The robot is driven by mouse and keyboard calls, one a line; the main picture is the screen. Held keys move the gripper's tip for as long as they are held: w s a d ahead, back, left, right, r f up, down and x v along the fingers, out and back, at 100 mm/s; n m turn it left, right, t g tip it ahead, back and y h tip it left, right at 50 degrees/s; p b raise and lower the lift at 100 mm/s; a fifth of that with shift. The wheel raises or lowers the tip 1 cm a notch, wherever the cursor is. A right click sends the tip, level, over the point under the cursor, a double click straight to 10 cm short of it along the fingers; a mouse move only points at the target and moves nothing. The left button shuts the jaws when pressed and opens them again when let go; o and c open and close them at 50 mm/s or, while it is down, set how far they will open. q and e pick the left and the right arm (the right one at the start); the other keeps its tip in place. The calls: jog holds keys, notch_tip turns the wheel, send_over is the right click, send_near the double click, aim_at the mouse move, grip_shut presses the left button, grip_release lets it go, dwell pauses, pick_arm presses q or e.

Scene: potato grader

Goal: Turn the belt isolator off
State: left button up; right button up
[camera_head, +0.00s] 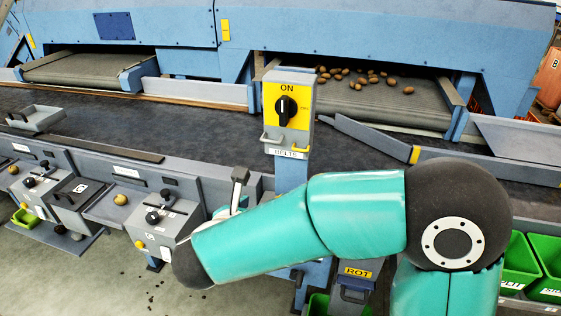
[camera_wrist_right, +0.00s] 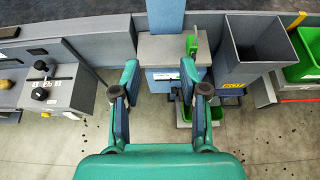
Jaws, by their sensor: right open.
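The belt isolator (camera_head: 286,108) is a yellow plate on a grey box, with a black rotary knob (camera_head: 285,109). The word ON is above the knob, and its pale mark points up toward ON. A label reading BELTS is below, on a blue post (camera_head: 291,173) that also shows in the wrist view (camera_wrist_right: 165,15). My right gripper (camera_wrist_right: 160,82) is open and empty, its two fingers wide apart. It is below the isolator, over the area in front of the post. In the head view my right arm mostly hides it. My left gripper is not in view.
A grey shelf (camera_wrist_right: 163,48) with a green item (camera_wrist_right: 192,44) is ahead of the right gripper. A grey bin (camera_wrist_right: 245,48) is to its right and a control box (camera_wrist_right: 45,88) to its left. Potatoes (camera_head: 362,77) lie on the conveyor behind the isolator.

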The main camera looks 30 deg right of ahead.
aim_at(282, 103)
notch_tip(282, 103, up, 16)
jog(key=s+t+h, duration=0.1)
jog(key=t+h, duration=0.2)
jog(key=h, duration=0.1)
jog(key=p+x, duration=0.4)
jog(key=x, duration=1.3)
jog(key=shift+s+d, duration=0.1)
jog(key=shift+d, duration=0.15)
